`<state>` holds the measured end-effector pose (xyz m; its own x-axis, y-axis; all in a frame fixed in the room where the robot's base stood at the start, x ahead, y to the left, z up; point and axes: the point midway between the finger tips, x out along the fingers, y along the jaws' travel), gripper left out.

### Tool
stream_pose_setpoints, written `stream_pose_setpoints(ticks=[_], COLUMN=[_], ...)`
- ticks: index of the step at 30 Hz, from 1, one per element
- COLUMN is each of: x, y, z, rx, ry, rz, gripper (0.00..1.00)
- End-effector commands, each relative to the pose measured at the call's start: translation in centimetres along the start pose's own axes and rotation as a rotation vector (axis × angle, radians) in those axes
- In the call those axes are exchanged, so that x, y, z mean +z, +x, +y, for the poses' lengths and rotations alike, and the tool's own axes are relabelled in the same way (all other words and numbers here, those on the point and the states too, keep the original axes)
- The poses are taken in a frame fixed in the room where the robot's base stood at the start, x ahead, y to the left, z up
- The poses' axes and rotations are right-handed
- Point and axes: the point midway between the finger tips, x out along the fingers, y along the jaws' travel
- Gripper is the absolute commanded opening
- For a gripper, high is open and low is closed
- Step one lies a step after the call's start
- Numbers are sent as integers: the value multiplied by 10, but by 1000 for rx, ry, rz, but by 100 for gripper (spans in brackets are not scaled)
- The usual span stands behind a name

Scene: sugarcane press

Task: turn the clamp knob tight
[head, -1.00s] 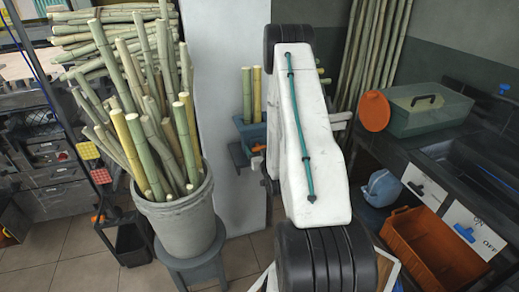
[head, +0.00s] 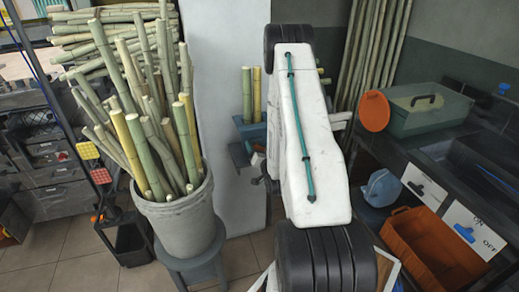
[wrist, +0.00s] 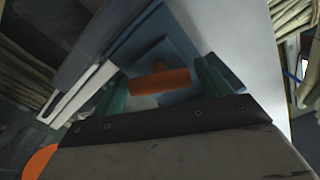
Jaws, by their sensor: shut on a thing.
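The clamp knob is an orange bar (wrist: 160,82), seen in the wrist view in front of a blue-grey part of the press (wrist: 165,52). My gripper (wrist: 164,84) has one teal finger on each side of the knob and is shut on it. The dark gripper body covers the lower part of this view. In the head view, my white arm link hides most of the gripper and the knob. The blue press (head: 245,130) shows just left of that link. The knob's tightness cannot be seen.
A grey bucket of cane stalks (head: 170,225) stands on a stool at left. A white column (head: 222,60) rises behind the press. At right are a green toolbox (head: 430,112), an orange disc (head: 375,110), an orange crate (head: 430,250) and a bench with ON and OFF labels.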

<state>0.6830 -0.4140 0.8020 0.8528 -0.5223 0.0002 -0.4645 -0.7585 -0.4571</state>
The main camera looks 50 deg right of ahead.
Motion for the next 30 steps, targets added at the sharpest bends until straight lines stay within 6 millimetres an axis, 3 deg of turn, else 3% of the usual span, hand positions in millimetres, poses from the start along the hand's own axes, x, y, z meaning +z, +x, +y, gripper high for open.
stream_pose_setpoints(ticks=[30], x=[1], y=[-1], z=[3], rx=[4], ry=[919], rz=[1], gripper=[54])
